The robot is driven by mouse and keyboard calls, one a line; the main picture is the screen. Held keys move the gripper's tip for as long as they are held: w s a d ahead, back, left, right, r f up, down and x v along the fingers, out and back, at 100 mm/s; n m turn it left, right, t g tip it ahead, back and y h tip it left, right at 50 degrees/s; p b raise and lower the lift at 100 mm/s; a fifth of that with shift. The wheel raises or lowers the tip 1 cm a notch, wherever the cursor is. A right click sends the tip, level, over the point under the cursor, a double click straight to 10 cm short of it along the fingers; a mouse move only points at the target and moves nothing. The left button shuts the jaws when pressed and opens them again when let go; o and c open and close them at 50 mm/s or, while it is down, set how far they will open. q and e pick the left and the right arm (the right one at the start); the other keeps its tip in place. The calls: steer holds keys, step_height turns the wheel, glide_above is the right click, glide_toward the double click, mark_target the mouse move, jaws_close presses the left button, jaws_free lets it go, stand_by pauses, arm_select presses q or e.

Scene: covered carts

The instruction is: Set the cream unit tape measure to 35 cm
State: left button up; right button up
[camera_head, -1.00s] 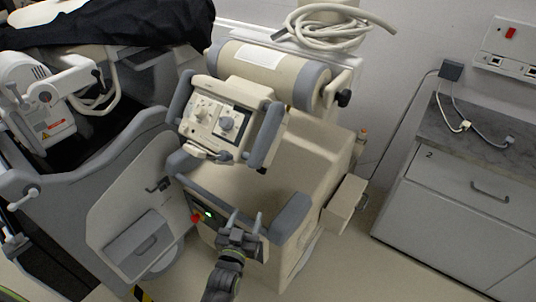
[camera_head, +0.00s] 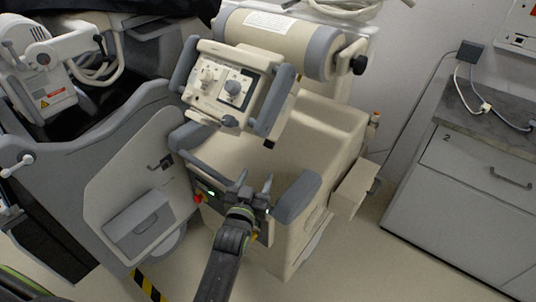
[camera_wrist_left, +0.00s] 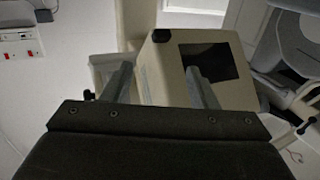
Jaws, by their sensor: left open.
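The cream unit (camera_head: 318,125) stands in the middle of the head view, with a tilted cream head (camera_head: 238,88) carrying two knobs and grey side handles. I cannot make out a tape measure or its scale for certain. My left gripper (camera_head: 254,184) is open, with nothing seen between its fingers, and appears in front of the unit's lower front, left of a grey handle (camera_head: 298,197). In the left wrist view the gripper (camera_wrist_left: 160,85) has its fingers apart, with a cream box with a dark panel (camera_wrist_left: 222,62) beyond. My right gripper is not in view.
A grey unit (camera_head: 110,155) with a white arm stands close on the left. A small cream box (camera_head: 353,190) sticks out from the cream unit's right side. A grey cabinet (camera_head: 465,205) stands at the right. Floor shows between the cream unit and cabinet.

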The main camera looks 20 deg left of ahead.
arm_select(q)
steer(key=b, duration=0.7)
glide_toward(268, 146)
steer(key=w, duration=0.4)
steer(key=w+b, duration=0.3)
steer(key=w, duration=0.1)
steer(key=shift+w+f, duration=0.1)
steer(key=shift+f, duration=0.05)
steer(key=shift+w+a+b, duration=0.1)
steer(key=shift+w+b, duration=0.35)
steer(key=shift+w, duration=0.25)
steer(key=shift+r, duration=0.2)
